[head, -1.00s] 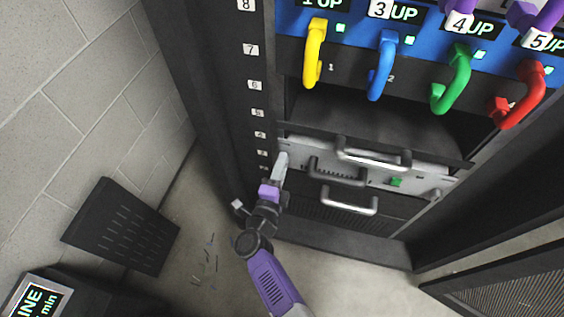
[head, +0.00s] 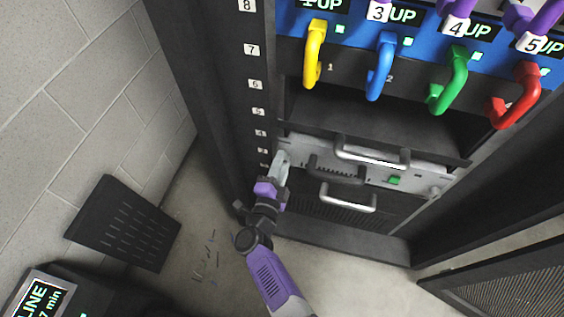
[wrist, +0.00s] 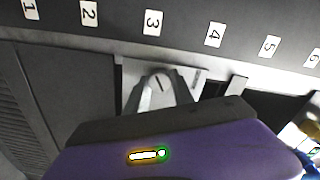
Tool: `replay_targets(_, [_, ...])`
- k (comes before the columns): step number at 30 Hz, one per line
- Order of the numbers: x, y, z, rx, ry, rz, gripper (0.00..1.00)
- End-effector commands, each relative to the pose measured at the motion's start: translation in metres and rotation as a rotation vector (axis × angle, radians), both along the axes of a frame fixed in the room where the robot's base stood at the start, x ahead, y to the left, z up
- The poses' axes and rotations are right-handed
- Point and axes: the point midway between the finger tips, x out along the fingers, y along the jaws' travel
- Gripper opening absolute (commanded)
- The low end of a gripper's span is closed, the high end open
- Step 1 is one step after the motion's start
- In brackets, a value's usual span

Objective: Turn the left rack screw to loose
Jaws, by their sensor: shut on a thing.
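The silver rack unit (head: 410,172) sits low in the rack, with a handle and a green light on its front. My gripper (head: 281,158) is at the left end of this unit, its pale fingers against the front. In the wrist view, my gripper (wrist: 160,80) has its two fingers converging on the left rack screw, shut on it. A similar small screw (head: 436,191) shows at the right end of the unit.
Above hang yellow (head: 315,55), blue (head: 381,66), green (head: 450,82) and red (head: 517,97) handles. A lower silver handle (head: 347,198) juts out just below. The numbered rack post (head: 252,80) stands close on the left. A slotted panel (head: 122,222) leans by the wall.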

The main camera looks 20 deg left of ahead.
Motion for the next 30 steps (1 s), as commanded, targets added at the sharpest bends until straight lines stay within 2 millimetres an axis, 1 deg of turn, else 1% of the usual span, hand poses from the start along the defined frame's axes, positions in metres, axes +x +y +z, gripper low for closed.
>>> replay_targets(2, [-0.001, 0.000, -0.001, -0.001, 0.002, 0.002, 0.00])
replay_targets(3, [-0.001, 0.000, -0.001, -0.001, 0.002, 0.002, 0.31])
replay_targets(5, [-0.001, 0.000, -0.001, -0.001, 0.002, 0.002, 0.42])
replay_targets(6, [0.000, 0.000, -0.001, -0.001, 0.002, 0.002, 0.50])
replay_targets(17, [-0.003, 0.000, 0.000, 0.000, 0.000, 0.001, 0.51])
replay_targets(20, [-0.013, 0.001, 0.001, 0.000, 0.001, 0.003, 0.51])
replay_targets(27, [-0.052, 0.002, 0.003, -0.002, 0.002, 0.004, 0.51])
replay_targets(30, [-0.065, 0.002, 0.002, 0.000, 0.001, 0.004, 0.51])
